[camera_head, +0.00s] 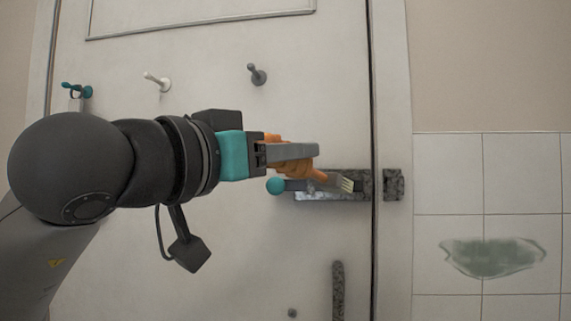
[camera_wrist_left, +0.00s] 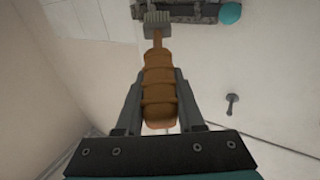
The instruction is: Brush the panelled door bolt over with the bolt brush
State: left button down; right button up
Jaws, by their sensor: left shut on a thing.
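The door bolt (camera_head: 355,176) is a dark, mottled bar on the pale panelled door, with a teal ball knob (camera_head: 275,186) at its left end. It also shows at the top of the left wrist view (camera_wrist_left: 190,11). My left gripper (camera_head: 314,160) is shut on the orange-brown handle of the bolt brush (camera_head: 345,184). The brush's pale bristles point right and down, in front of the bolt in the head view. In the left wrist view the bristles (camera_wrist_left: 157,17) lie beside the bolt's end; I cannot tell whether they touch it. My right gripper is not in view.
A speckled keeper (camera_head: 393,185) sits on the door frame right of the bolt. Three hooks, teal (camera_head: 76,90), white (camera_head: 157,81) and grey (camera_head: 257,74), stick out from the door above my arm. A dark vertical handle (camera_head: 338,290) is below. Tiles with a greenish smear (camera_head: 492,258) are at right.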

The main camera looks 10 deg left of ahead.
aim_at(334, 183)
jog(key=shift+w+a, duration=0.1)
pick_arm(q)
jog(key=w, duration=0.5)
jog(key=shift+w+p, duration=0.15)
jog(key=shift+p, duration=0.15)
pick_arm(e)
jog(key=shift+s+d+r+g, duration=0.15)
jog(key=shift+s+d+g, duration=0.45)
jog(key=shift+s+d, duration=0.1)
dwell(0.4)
